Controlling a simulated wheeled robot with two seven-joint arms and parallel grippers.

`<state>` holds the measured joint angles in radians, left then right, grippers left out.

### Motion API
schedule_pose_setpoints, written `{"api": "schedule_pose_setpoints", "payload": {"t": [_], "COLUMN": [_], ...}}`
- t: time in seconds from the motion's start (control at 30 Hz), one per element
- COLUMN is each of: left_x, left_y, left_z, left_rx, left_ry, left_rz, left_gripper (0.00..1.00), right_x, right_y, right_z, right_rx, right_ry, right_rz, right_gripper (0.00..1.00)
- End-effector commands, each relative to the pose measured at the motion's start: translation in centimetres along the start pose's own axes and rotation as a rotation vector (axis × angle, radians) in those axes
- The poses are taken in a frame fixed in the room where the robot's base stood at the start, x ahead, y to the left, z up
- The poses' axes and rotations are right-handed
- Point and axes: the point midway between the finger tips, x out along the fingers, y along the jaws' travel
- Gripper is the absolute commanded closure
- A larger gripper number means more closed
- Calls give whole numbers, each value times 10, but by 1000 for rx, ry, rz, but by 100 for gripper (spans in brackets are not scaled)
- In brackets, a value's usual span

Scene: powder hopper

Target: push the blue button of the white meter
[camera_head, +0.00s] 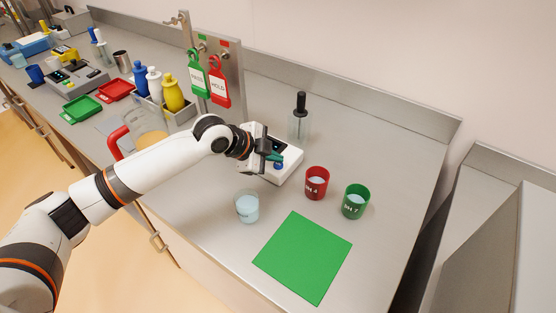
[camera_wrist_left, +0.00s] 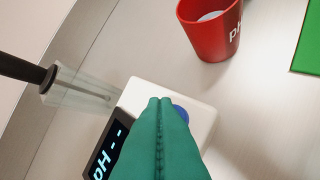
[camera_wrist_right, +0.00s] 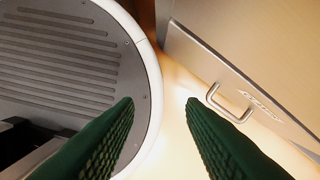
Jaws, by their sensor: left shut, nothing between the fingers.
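The white meter (camera_head: 291,164) lies on the steel counter, partly hidden by my left gripper (camera_head: 277,158). Its blue button (camera_head: 279,166) shows just beside the fingertips. In the left wrist view, the meter's white body (camera_wrist_left: 140,92) carries a dark display reading "pH --". There the blue button (camera_wrist_left: 181,113) is partly covered by the green fingers of my left gripper (camera_wrist_left: 160,101), which are shut together and empty. The fingertips are over the meter's top beside the button; I cannot tell whether they touch. My right gripper (camera_wrist_right: 160,102) is open and empty, away from the counter.
A clear holder with a black-handled probe (camera_head: 300,118) stands behind the meter. A red cup (camera_head: 316,183), a green cup (camera_head: 355,202) and a clear beaker (camera_head: 247,207) stand close by. A green mat (camera_head: 303,258) lies in front. A cabinet handle (camera_wrist_right: 229,104) is near my right gripper.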

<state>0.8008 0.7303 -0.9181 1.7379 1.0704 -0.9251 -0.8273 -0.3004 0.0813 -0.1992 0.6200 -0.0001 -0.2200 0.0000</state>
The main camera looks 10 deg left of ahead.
Motion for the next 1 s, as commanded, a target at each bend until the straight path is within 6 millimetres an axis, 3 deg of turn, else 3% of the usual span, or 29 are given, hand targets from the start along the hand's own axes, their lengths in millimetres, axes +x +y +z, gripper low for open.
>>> {"api": "schedule_pose_setpoints", "payload": {"t": [0.37,1.0], "left_x": [-4,-43], "left_y": [3,31], "left_z": [3,32], "left_rx": [0,0], "left_ry": [-1,-1], "left_rz": [1,0], "left_gripper": [100,100], "right_x": [-5,-58], "right_y": [0,0], "right_z": [1,6], "right_rx": [0,-1], "right_ry": [0,-1], "right_rz": [0,1], "right_gripper": [64,64]}}
